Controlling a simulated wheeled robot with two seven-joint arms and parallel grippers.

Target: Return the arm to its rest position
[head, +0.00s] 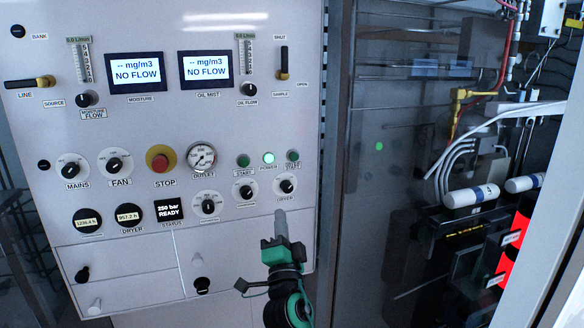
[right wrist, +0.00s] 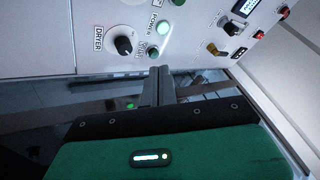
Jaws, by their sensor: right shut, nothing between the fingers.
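My right gripper (head: 281,228) is in front of the lower right part of the fill panel (head: 120,260), just below the dryer knob (head: 286,186). Its fingers are together and hold nothing. In the right wrist view the closed fingers (right wrist: 158,86) point at the panel's edge, near the dryer knob (right wrist: 124,45) and the lit green power lamp (right wrist: 163,28). I see no contact with the panel, though the exact gap is hard to tell. My left gripper is not in view.
Left of the fingers are a pressure gauge (head: 202,157) and a red stop button (head: 160,158). Toggle-like fittings (head: 201,285) stick out from the lower panel. To the right, a dark glazed bay holds hoses, white cylinders (head: 470,196) and red-lit displays (head: 513,236).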

